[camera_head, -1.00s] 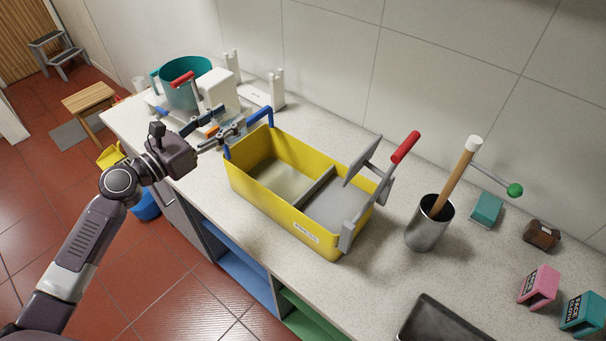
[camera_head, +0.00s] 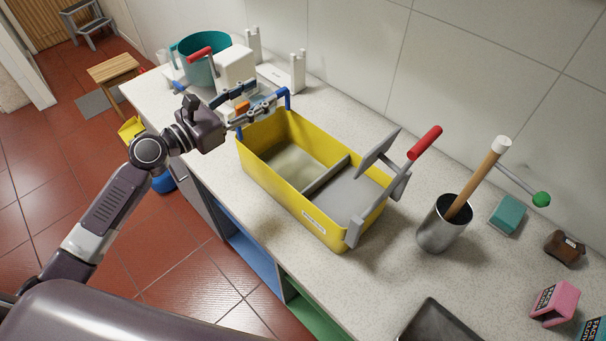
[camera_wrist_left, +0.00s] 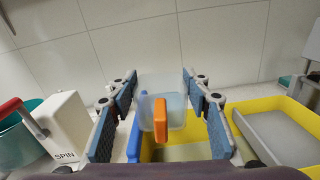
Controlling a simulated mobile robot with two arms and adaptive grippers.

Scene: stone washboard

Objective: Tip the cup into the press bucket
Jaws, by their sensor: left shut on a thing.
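A translucent cup (camera_wrist_left: 174,103) with an orange handle (camera_wrist_left: 160,121) is between the fingers of my left gripper (camera_wrist_left: 163,112), which is shut on it. The cup looks roughly upright. In the head view its orange handle (camera_head: 242,108) shows, while the fingers partly hide the cup. The yellow press bucket (camera_head: 270,184) stands on the counter, with a grey press and red-gripped lever (camera_head: 425,142) at its right end. My left gripper (camera_head: 258,108) is at the bucket's far left end, by its blue handle (camera_head: 288,98). I cannot tell whether the cup is over the rim.
A white box (camera_head: 236,66) marked SPIN and a teal bucket (camera_head: 199,66) stand behind the gripper. A metal holder (camera_head: 440,232) with a wooden-handled tool is right of the press bucket. Sponge-like blocks and a dark tray (camera_head: 440,322) are further right. The tiled wall is behind.

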